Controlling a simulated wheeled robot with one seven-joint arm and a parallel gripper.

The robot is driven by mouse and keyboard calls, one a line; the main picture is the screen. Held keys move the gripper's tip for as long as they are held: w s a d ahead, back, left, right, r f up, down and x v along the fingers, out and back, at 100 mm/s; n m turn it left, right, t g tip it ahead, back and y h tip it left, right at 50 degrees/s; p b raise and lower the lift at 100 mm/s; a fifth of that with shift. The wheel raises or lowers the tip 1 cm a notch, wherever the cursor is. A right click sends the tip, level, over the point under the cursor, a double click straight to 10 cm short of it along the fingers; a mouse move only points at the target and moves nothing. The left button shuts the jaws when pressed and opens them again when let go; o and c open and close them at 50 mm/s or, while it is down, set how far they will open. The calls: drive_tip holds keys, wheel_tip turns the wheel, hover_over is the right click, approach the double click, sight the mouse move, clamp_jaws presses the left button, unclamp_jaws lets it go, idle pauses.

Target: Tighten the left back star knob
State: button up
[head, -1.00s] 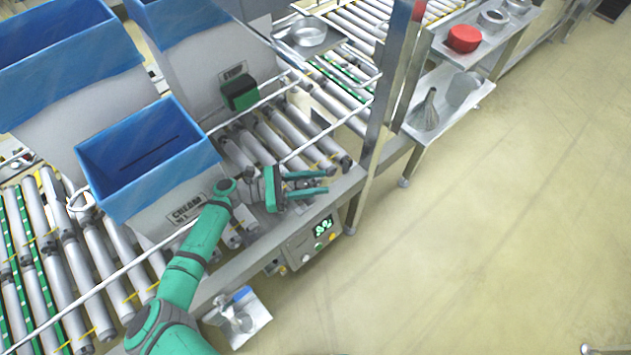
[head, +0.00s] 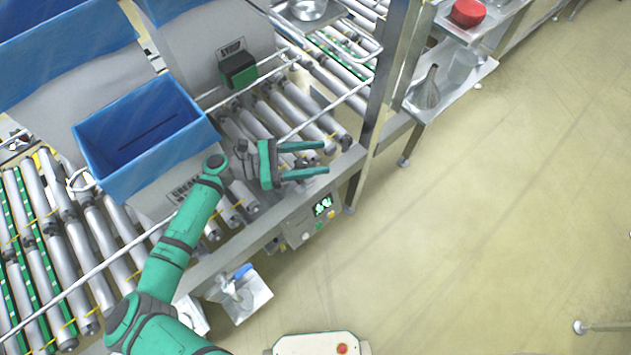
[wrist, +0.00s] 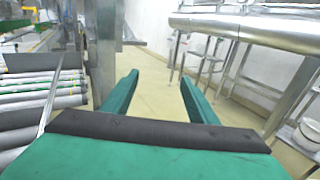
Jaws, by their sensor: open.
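No star knob can be made out for certain in either view. The guide rail (head: 228,170) runs along the roller conveyor and around the box side, with small clamps too small to tell apart. My gripper (head: 323,158) is above the conveyor's front edge, right of the blue-lined box, its fingers pointing right. It is open and empty. In the wrist view my gripper (wrist: 159,78) shows two green fingers apart, with only floor between them.
The box with blue liner (head: 140,140) stands on the rollers, with larger lined boxes behind. A control panel (head: 312,218) is on the conveyor's front. A metal post (head: 378,110) and a shelf (head: 455,85) stand to the right.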

drive_tip(key=s+r, duration=0.7)
drive_tip(key=s, duration=0.4)
drive_tip(key=shift+s+a, duration=0.3)
drive_tip(key=shift+a, duration=0.05)
